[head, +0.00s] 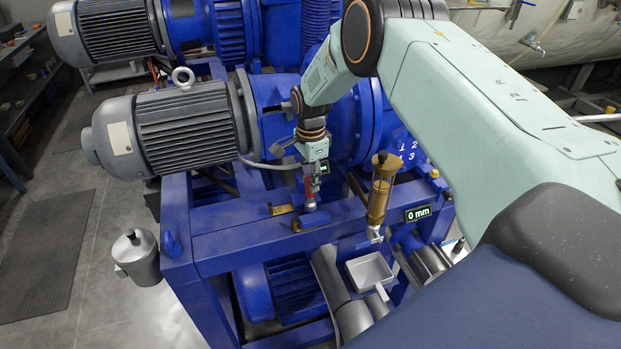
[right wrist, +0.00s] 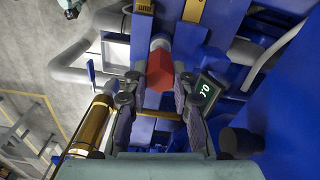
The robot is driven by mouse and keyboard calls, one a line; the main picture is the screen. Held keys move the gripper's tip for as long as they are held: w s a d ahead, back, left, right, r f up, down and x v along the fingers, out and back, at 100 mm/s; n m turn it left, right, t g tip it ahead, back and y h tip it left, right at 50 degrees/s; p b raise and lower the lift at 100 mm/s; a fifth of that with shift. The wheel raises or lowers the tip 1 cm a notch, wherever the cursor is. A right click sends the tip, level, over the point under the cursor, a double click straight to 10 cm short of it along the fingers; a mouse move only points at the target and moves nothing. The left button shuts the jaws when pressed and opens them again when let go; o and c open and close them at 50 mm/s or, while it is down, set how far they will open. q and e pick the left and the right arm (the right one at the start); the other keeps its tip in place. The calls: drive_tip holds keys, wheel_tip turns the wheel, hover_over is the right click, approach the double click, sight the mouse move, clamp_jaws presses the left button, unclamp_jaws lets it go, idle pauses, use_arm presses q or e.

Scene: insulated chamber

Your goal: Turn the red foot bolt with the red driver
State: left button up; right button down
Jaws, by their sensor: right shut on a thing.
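My right gripper (head: 311,172) reaches down from above over the blue frame and is shut on the red driver (head: 311,187), which stands about upright. The driver's silver lower end (head: 310,204) is at the frame's top beam, beside small brass pieces. In the right wrist view, the two dark fingers of my right gripper (right wrist: 158,84) flank the driver's red faceted body (right wrist: 159,69), with its pale end beyond. I cannot make out the red foot bolt; the driver and gripper may hide it. My left gripper is not in view.
A grey motor (head: 185,128) and blue pump housing stand behind. A brass cylinder (head: 378,195) and a "0 mm" display (head: 418,213) are close on the right. A white tray (head: 369,271) sits lower in front.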

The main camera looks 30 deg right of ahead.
drive_tip(key=shift+r, duration=2.5)
